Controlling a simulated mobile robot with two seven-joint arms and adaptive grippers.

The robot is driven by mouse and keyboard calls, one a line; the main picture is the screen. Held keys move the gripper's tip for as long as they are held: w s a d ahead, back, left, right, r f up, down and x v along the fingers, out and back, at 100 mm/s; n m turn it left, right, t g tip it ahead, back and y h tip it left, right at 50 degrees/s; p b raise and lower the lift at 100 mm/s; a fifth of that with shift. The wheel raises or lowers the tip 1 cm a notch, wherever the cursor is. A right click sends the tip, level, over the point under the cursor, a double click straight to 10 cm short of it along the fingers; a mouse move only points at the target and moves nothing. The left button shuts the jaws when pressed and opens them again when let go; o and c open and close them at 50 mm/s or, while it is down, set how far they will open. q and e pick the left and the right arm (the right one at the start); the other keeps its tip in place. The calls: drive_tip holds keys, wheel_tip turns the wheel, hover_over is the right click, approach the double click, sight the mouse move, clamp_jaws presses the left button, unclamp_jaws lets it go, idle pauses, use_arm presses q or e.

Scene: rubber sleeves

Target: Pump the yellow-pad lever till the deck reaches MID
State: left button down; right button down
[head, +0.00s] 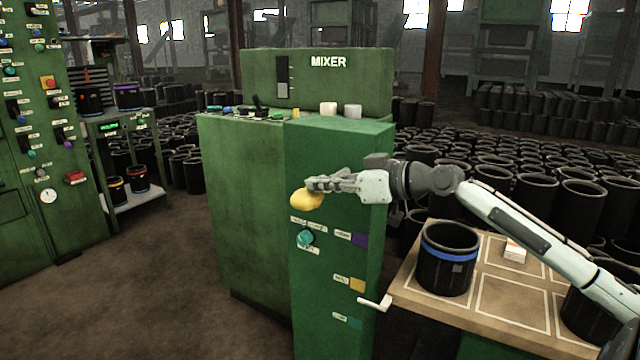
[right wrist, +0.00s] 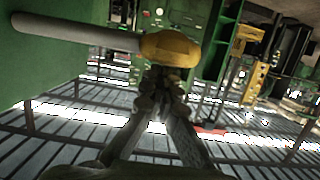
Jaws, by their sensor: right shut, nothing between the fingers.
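The yellow pad (head: 306,198) sits on the front of the green mixer cabinet (head: 330,145). The right wrist view shows the yellow pad (right wrist: 170,47) on the end of a pale lever rod (right wrist: 75,31). My right gripper (head: 318,184) is shut and empty, its fingertips (right wrist: 161,76) right at the pad; I cannot tell if they touch. The wooden deck (head: 408,282) stands right of the cabinet. A white pointer (head: 374,302) at its left edge is a little below the yellow MID tag (head: 357,285) and above the teal tag (head: 355,323). My left gripper is out of view.
A black sleeve with a blue band (head: 447,262) and a small pale box (head: 515,250) are on the deck. A teal button (head: 305,238) is below the pad. Many black sleeves crowd the floor behind. The floor at front left is clear.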

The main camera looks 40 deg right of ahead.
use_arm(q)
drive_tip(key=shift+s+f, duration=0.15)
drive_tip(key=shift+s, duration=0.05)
